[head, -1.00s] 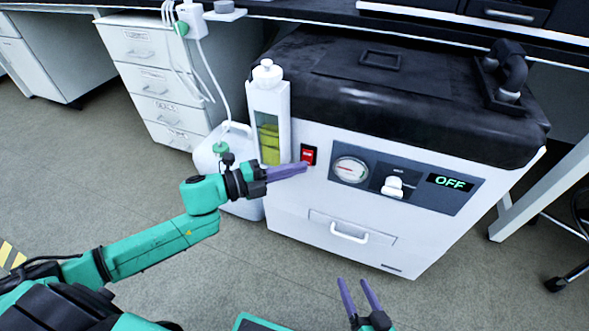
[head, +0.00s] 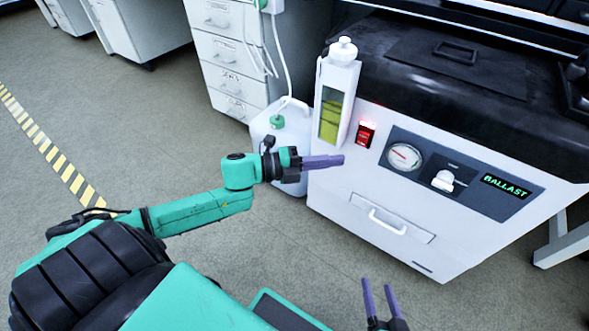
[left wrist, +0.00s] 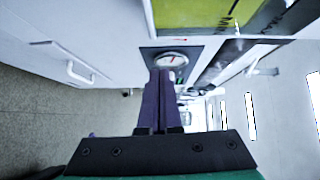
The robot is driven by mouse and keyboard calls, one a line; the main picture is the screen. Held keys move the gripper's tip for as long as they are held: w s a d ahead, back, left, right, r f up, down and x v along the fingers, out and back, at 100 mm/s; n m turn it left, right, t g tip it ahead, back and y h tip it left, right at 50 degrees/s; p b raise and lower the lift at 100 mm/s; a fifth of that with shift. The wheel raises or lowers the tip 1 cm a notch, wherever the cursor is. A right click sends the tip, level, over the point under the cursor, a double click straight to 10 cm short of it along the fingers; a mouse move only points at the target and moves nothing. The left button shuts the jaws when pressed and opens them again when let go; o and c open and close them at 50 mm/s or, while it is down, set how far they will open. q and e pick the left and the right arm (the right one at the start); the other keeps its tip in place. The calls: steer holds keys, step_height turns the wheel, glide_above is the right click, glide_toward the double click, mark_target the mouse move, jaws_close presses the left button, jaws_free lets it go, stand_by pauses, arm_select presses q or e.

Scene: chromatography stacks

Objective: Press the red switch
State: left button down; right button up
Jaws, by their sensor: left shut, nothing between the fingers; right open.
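The red switch (head: 366,134) is on the front of the white machine (head: 330,185), left of the round gauge, and it glows red at its top. The display (head: 506,189) reads BALLAST. My left gripper (head: 342,160) is shut and empty, below and left of the switch, apart from it in the picture. In the left wrist view its closed purple fingers (left wrist: 158,78) point toward the gauge (left wrist: 172,59); the switch cannot be made out there. My right gripper (head: 380,294) is open and empty at the bottom of the head view.
A bottle with yellow-green liquid (head: 333,115) stands left of the switch. A white jug (head: 272,128) stands on the floor beside the machine. A drawer handle (head: 388,220) sticks out below. A white drawer cabinet (head: 226,55) is behind. The floor at left is clear.

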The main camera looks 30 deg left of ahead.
arm_select(q)
steer(key=p+v, duration=0.2)
steer(key=v, duration=0.5)
steer(key=shift+a+f+p, duration=0.3)
steer(key=shift+f+p, duration=0.1)
steer(key=shift+f, duration=0.2)
arm_select(e)
step_height(320, 180, up, 3)
steer(key=shift+w+r+g, duration=0.1)
steer(key=shift+r+g, duration=0.05)
steer(key=shift+g, duration=0.25)
